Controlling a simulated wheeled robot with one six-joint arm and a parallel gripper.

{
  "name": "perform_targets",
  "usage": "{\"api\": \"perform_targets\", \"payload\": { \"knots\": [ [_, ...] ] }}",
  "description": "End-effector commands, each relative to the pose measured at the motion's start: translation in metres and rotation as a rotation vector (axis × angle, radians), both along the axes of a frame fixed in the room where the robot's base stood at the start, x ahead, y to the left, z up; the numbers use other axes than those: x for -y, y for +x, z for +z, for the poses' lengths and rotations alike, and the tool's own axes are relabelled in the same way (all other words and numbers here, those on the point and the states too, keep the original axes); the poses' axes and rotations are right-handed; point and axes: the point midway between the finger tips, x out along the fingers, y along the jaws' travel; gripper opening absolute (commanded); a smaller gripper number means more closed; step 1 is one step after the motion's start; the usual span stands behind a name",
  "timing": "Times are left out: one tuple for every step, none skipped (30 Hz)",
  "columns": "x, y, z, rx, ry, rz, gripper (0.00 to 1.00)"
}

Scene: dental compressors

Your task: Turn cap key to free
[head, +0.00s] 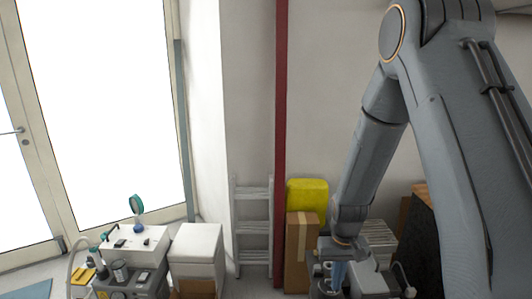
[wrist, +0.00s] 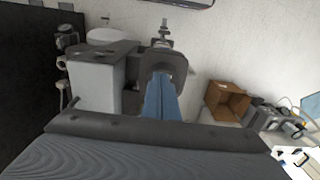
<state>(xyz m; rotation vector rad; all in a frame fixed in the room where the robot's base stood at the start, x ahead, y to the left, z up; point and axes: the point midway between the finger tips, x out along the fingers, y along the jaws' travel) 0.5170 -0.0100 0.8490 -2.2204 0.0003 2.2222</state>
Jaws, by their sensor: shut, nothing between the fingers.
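My gripper (head: 338,274) points down at the compressor equipment (head: 368,282) at the lower right of the head view. In the wrist view its blue fingers (wrist: 160,98) are together and empty. Their far ends are at a dark rounded part (wrist: 178,66), beside a grey box-shaped unit (wrist: 96,84). A small metal fitting (wrist: 164,32) rises just beyond that part. I cannot make out the cap key for sure; it may be hidden by the fingers or the dark part. I cannot tell whether the fingers touch anything.
A yellow container (head: 307,194) and cardboard box (head: 300,240) stand left of my arm. A ladder (head: 253,225) leans by the red post (head: 280,130). White equipment (head: 134,246) stands at lower left. An open carton (wrist: 226,102) lies right of the fingers in the wrist view.

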Motion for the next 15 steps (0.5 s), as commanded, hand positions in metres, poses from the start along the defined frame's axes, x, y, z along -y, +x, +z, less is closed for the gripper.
{"api": "perform_targets", "payload": {
  "knots": [
    [0.0, 0.0, 0.004, 0.001, 0.0, 0.0, 0.0],
    [0.0, 0.0, 0.006, 0.001, 0.0, 0.0, 0.0],
    [0.0, 0.0, 0.01, 0.002, 0.0, 0.0, 0.0],
    [0.0, 0.0, 0.013, 0.002, 0.0, 0.0, 0.0],
    [0.0, 0.0, 0.017, 0.002, 0.0, 0.0, 0.0],
    [0.0, 0.0, 0.021, 0.002, 0.0, 0.0, 0.0],
    [0.0, 0.0, 0.025, 0.002, 0.0, 0.0, 0.0],
    [0.0, 0.0, 0.028, 0.002, 0.0, 0.0, 0.0],
    [0.0, 0.0, 0.033, 0.002, 0.0, 0.0, 0.0],
    [0.0, 0.0, 0.036, 0.002, 0.0, 0.0, 0.0],
    [0.0, 0.0, 0.039, 0.002, 0.0, 0.0, 0.0],
    [0.0, 0.0, 0.043, 0.002, 0.0, 0.0, 0.0],
    [0.0, 0.0, 0.047, 0.002, 0.0, 0.0, 0.0],
    [0.0, 0.0, 0.05, 0.002, 0.0, 0.0, 0.0],
    [0.0, 0.0, 0.054, 0.002, 0.0, 0.0, 0.0]
  ]
}}
